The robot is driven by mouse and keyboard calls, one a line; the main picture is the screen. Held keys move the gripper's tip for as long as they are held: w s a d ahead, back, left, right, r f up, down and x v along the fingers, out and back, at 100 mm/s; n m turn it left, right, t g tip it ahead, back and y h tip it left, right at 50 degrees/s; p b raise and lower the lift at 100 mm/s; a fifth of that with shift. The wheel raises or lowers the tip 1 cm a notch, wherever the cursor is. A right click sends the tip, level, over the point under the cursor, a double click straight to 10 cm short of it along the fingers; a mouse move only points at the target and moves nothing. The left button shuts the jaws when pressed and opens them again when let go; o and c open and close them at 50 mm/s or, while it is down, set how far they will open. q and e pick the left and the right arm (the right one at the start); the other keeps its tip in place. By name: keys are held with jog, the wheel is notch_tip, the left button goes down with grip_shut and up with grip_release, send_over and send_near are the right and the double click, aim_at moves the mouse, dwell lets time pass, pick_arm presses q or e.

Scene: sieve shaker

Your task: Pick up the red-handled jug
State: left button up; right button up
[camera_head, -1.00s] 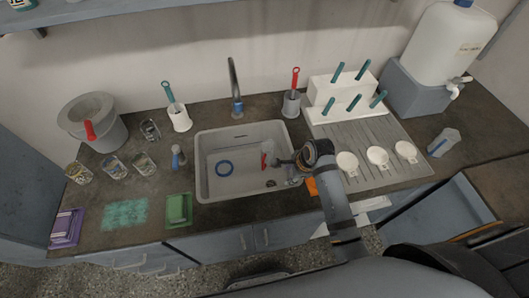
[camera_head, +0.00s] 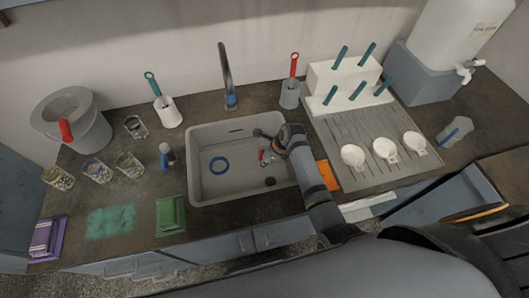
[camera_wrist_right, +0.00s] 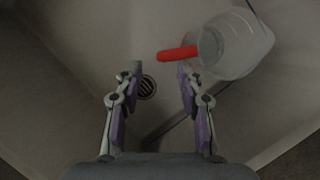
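The red-handled jug is clear and lies in the sink. In the right wrist view the jug (camera_wrist_right: 235,45) is at the upper right, with its red handle pointing left. In the head view it is partly hidden, with red showing (camera_head: 263,156) beside my right gripper (camera_head: 268,141). In the right wrist view my right gripper (camera_wrist_right: 156,72) is open and empty above the sink floor. The handle's end appears between the fingertips, near the right one; I cannot tell whether they touch. My left gripper is not in view.
The tap (camera_head: 227,75) stands behind. A draining board (camera_head: 345,130) with white scoops is at the right. Several glass jars stand left.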

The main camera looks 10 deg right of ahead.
jog(key=x, duration=0.4)
jog(key=shift+w+a+f, duration=0.1)
jog(key=shift+w+f, duration=0.1)
jog(key=shift+f, duration=0.1)
jog(key=shift+s, duration=0.1)
jog(key=shift+c, duration=0.6)
grip_shut()
